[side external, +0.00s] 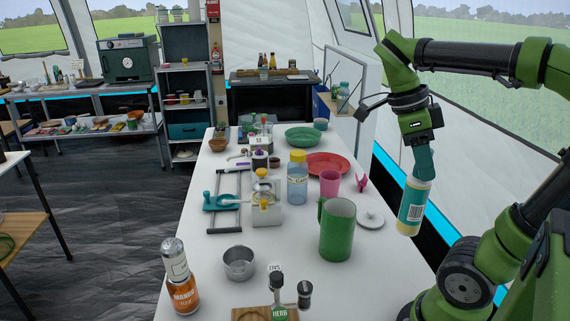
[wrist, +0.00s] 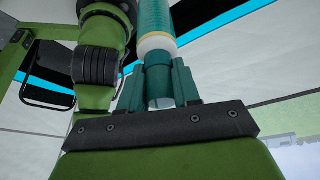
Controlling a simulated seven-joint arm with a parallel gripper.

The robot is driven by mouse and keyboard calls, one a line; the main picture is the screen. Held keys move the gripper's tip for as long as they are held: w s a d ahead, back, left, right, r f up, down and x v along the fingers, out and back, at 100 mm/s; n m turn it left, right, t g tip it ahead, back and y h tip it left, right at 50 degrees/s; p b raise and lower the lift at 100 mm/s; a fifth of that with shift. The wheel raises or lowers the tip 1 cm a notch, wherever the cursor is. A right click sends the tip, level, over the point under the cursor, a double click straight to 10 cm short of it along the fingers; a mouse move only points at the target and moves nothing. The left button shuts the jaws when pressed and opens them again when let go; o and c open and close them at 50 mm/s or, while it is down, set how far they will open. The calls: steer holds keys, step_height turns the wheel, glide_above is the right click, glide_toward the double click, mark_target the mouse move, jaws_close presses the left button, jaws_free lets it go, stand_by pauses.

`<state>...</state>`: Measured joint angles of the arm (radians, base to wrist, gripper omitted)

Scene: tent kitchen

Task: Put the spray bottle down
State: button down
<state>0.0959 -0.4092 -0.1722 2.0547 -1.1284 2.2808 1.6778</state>
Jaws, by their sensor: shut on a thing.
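The spray bottle (side external: 413,208) is a teal and cream cylinder with a white printed label. It hangs nearly upright, slightly tilted, beside the right edge of the white table (side external: 226,285). My gripper (side external: 424,176) is shut on its top end from above. In the wrist view the bottle (wrist: 156,22) shows between the teal fingers of my gripper (wrist: 159,88), its far end cut off by the frame. The bottle's nozzle is hidden or not distinguishable. From the side view I cannot tell its exact height against the tabletop.
A green mug (side external: 338,230), a white lid (side external: 370,218), a pink cup (side external: 330,183) and a red plate (side external: 327,163) stand near the bottle's side of the table. Bare tabletop shows right of the mug.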

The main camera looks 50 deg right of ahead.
steer(key=s+f+m+y, duration=0.2)
steer(key=s+m, duration=0.2)
steer(key=s, duration=0.1)
step_height(320, 180, down, 9)
steer(key=w+d+f, duration=0.5)
steer(key=w+d, duration=0.4)
steer(key=d, duration=0.2)
steer(key=shift+w+d+f, duration=0.25)
steer(key=shift+w+d, duration=0.05)
steer(key=shift+d, duration=0.1)
stand_by(0.4)
steer(key=shift+f, duration=0.15)
steer(key=c, duration=0.8)
jaws_free()
